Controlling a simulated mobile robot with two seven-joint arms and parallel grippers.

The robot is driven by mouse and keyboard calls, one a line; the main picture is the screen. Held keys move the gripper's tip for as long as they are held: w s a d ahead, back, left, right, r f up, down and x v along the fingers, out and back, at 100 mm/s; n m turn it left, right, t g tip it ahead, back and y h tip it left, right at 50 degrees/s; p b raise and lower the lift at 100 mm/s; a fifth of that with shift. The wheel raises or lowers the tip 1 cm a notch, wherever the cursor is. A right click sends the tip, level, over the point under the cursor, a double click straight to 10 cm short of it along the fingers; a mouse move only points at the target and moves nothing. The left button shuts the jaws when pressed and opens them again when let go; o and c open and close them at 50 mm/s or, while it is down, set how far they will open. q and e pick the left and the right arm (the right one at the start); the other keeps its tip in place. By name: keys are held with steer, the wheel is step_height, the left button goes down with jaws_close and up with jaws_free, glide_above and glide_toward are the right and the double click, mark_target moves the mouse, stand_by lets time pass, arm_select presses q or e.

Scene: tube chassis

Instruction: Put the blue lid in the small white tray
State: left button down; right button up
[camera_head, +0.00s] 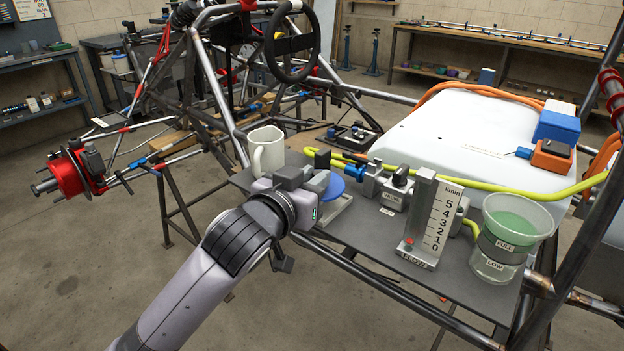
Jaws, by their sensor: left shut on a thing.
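My left gripper (322,178) reaches in from the lower left over the grey shelf. It is shut on the round blue lid (333,189), which shows partly beyond the fingers, tilted. The fingers hide part of the lid. A pale, flat-edged piece, apparently the small white tray (334,210), shows just below the lid, mostly hidden by my gripper. I cannot tell whether the lid touches it. My right gripper is not in view.
A white mug (266,152) stands close behind my left gripper. To the right are a valve with blue fittings (385,182), a flow meter (431,220) and a clear cup of green liquid (508,238). Chassis tubes and a yellow hose (480,180) surround the grey shelf (375,236).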

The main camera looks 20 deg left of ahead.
arm_select(q)
steer(key=shift+f+b, duration=0.3)
steer(key=shift+f, duration=0.55)
steer(key=shift+r, duration=0.1)
steer(key=shift+p, duration=0.55)
stand_by(0.5)
steer(key=shift+f+b, duration=0.35)
steer(key=shift+f, duration=0.25)
stand_by(0.3)
steer(key=c, duration=1.3)
jaws_free()
steer(key=shift+s, duration=0.15)
